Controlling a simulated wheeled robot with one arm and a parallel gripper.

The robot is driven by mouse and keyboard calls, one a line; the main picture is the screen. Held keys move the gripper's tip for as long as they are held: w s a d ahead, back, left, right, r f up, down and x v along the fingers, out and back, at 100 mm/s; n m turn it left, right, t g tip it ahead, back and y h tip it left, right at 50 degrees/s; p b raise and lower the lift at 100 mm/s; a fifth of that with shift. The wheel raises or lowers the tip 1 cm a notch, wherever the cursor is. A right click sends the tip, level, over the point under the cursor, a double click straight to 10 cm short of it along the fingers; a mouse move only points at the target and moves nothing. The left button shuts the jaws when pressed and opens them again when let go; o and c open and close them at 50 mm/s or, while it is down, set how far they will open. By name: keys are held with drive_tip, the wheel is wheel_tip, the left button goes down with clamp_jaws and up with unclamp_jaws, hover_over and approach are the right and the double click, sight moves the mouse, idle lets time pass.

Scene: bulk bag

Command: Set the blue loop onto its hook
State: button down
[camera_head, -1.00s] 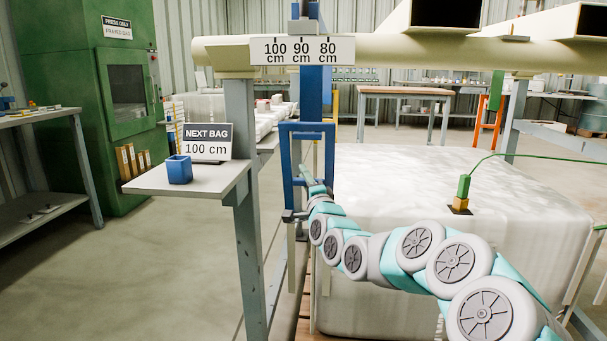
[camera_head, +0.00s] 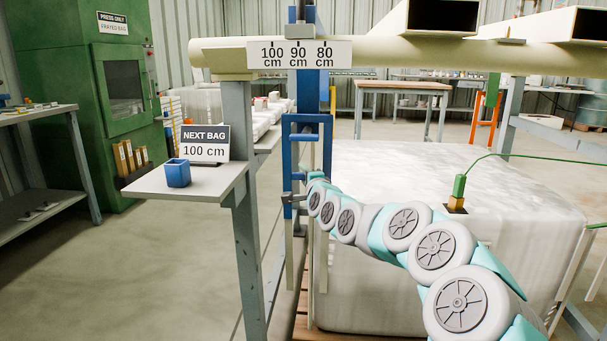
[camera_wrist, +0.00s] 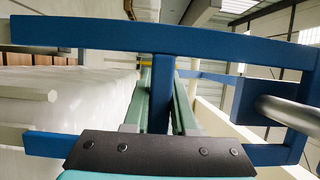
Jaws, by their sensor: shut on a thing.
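The blue loop (camera_head: 287,155) is a stiff rectangular frame, upright in front of a blue post (camera_head: 311,85) in the head view. My gripper (camera_head: 292,203) is shut on its lower part. In the wrist view the loop (camera_wrist: 150,36) spans the picture, and its lower bar runs behind the dark jaw plate of my gripper (camera_wrist: 155,150). A grey rod (camera_wrist: 292,112) with a blue mount shows at the right, close to the loop's right side; I cannot tell whether it passes through. The hook cannot be made out with certainty.
A sign reading 100, 90, 80 cm (camera_head: 299,54) hangs on the cream beam (camera_head: 225,60) above. A shelf (camera_head: 190,190) at left holds a blue cup (camera_head: 178,172) and a "NEXT BAG 100 cm" sign (camera_head: 207,144). The white bulk bag (camera_head: 470,210) stands at right, beside my arm.

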drive_tip(key=c, duration=0.7)
unclamp_jaws()
drive_tip(key=shift+s+d, duration=0.1)
drive_tip(key=shift+v, duration=3.75)
drive_tip(key=shift+s, duration=0.1)
drive_tip(key=s+f+n+g, duration=0.4)
drive_tip(key=s+n, duration=0.1)
drive_tip(key=s, duration=0.5)
drive_tip(key=s+f+n+g, duration=0.4)
drive_tip(key=s+n, duration=0.1)
drive_tip(key=s, duration=0.5)
drive_tip(key=s+d+f+n+g+h, duration=0.1)
drive_tip(key=s+d, duration=0.5)
drive_tip(key=s, duration=0.6)
drive_tip(key=s+d+f+n+g+h, duration=0.1)
drive_tip(key=s+d+f+g+h, duration=0.2)
drive_tip(key=s, duration=0.9)
drive_tip(key=s+d+f+n+g+h, duration=0.1)
drive_tip(key=s+d+f+g+h, duration=0.1)
drive_tip(key=s+d+f+g, duration=0.4)
drive_tip(key=shift+s+d+f+n+g+p, duration=0.15)
drive_tip(key=shift+s+d, duration=0.5)
drive_tip(key=shift+s, duration=0.5)
drive_tip(key=shift+s+d+f+n+g+p, duration=0.1)
drive_tip(key=shift+s+d, duration=0.55)
drive_tip(key=shift+s, duration=0.5)
drive_tip(key=shift+s+d+f+n+g+p, duration=0.15)
drive_tip(key=shift+s+d, duration=0.45)
drive_tip(key=shift+s, duration=0.55)
